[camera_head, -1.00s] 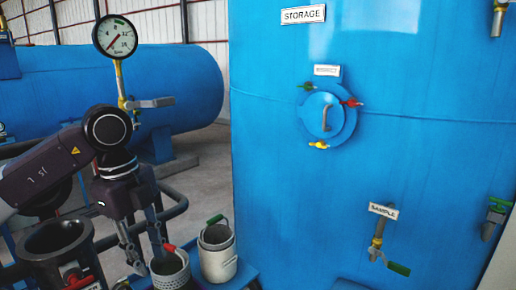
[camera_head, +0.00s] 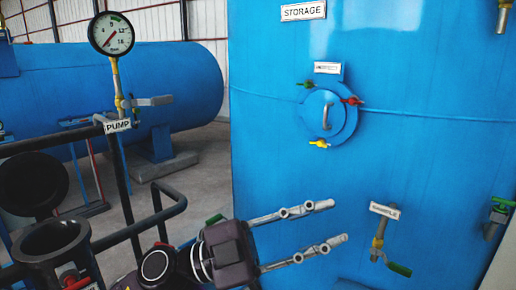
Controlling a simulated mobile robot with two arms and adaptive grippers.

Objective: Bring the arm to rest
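My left arm shows at the bottom centre of the head view, with its wrist low and its gripper (camera_head: 336,221) pointing right. The two grey fingers are spread well apart with nothing between them. They are in front of the lower part of the blue storage tank (camera_head: 430,150), left of the sample valve (camera_head: 378,243). I cannot tell how far they are from the tank wall. My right gripper is out of view.
A pressure gauge (camera_head: 111,34) stands on a pipe at the left, above the PUMP sign (camera_head: 117,126). A dark open cylinder (camera_head: 48,238) and railings are at lower left.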

